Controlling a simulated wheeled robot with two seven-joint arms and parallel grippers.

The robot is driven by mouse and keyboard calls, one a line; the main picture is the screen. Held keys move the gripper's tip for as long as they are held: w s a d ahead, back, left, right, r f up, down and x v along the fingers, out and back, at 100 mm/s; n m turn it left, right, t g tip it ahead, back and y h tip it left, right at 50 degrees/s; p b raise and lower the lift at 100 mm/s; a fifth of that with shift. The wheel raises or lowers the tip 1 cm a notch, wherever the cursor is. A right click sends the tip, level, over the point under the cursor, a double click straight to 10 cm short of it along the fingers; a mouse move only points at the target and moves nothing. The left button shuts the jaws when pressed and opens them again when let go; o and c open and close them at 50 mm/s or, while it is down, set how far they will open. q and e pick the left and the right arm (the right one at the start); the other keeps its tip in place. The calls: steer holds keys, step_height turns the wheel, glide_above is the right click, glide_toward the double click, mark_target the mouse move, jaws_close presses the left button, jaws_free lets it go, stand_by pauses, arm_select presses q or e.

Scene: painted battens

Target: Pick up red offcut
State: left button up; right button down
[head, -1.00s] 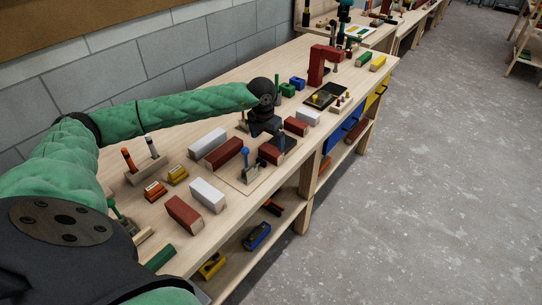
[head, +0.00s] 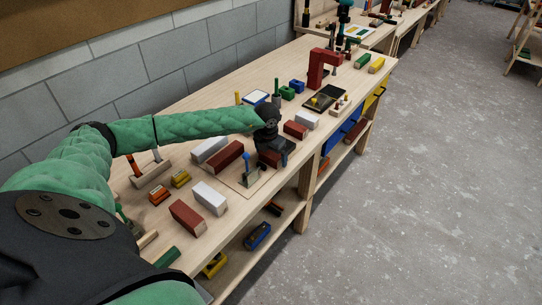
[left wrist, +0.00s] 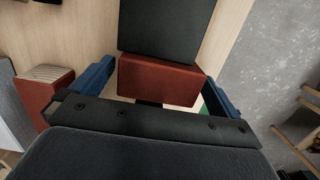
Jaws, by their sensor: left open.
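A short red offcut (head: 267,157) lies near the front edge of the workbench, partly hidden by my left gripper (head: 271,153). In the left wrist view, this red offcut (left wrist: 155,80) sits between the two blue fingers of the left gripper (left wrist: 156,98). The fingers are open, one on each side of it, and I see no firm grip. A dark flat-faced piece (left wrist: 165,30) lies against or over its far side; I cannot tell which. My right gripper is not in view.
A long red block (head: 226,157) and a white block (head: 209,148) lie to the left. Another red block (head: 296,130) lies beyond the gripper. Red and white blocks lie nearer. The bench front edge is close.

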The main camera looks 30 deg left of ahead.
arm_select(q)
steer(key=c, duration=0.9)
